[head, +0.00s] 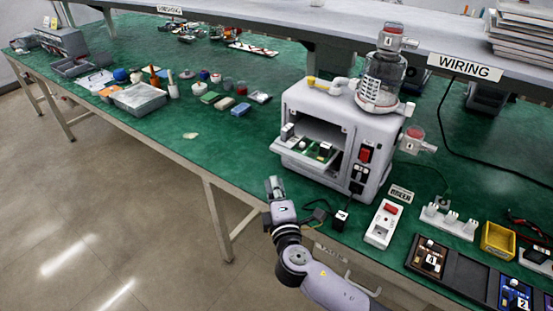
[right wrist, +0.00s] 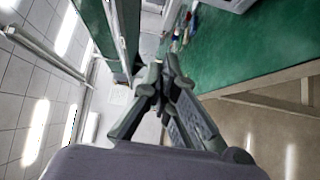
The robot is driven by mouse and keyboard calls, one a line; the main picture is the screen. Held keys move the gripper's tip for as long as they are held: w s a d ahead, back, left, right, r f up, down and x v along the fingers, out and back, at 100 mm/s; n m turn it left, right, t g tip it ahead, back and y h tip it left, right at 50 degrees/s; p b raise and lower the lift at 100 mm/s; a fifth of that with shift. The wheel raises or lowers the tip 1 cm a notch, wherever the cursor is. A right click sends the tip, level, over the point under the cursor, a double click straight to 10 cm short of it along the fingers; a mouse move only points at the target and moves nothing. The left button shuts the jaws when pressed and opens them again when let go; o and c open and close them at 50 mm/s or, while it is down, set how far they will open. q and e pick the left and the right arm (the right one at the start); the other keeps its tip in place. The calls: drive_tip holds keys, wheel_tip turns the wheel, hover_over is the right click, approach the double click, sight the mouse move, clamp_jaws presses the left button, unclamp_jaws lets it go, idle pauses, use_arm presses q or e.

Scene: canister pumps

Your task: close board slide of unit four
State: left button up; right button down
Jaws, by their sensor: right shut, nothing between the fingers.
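A grey pump unit (head: 325,115) with a clear canister (head: 383,80) stands on the green bench. A small number tag (head: 388,42) is on its canister top; I cannot read it surely. Its board slide (head: 303,152), carrying a green circuit board, sticks out of the opening at the front left. My right gripper (head: 273,186) is shut and empty, in front of and below the slide near the bench's front edge, apart from it. In the right wrist view its fingers (right wrist: 168,75) meet; the slide does not show there. My left gripper is not in view.
A white power strip (head: 384,223) and a black plug (head: 341,219) lie right of my gripper. A dark tray marked 4 (head: 431,258) and a yellow bin (head: 497,241) are further right. Bottles and blocks (head: 222,102) stand left.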

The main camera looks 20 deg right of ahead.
sight(303, 137)
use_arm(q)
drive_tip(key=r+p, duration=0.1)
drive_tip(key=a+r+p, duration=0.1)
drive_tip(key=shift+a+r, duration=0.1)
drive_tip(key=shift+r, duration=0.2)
use_arm(e)
drive_tip(key=w+d, duration=0.1)
drive_tip(key=w, duration=0.2)
drive_tip(key=w+d, duration=0.1)
drive_tip(key=w, duration=0.2)
drive_tip(key=w+d, duration=0.1)
drive_tip(key=w, duration=0.2)
drive_tip(key=shift+d+f, duration=0.1)
drive_tip(key=shift+d, duration=0.2)
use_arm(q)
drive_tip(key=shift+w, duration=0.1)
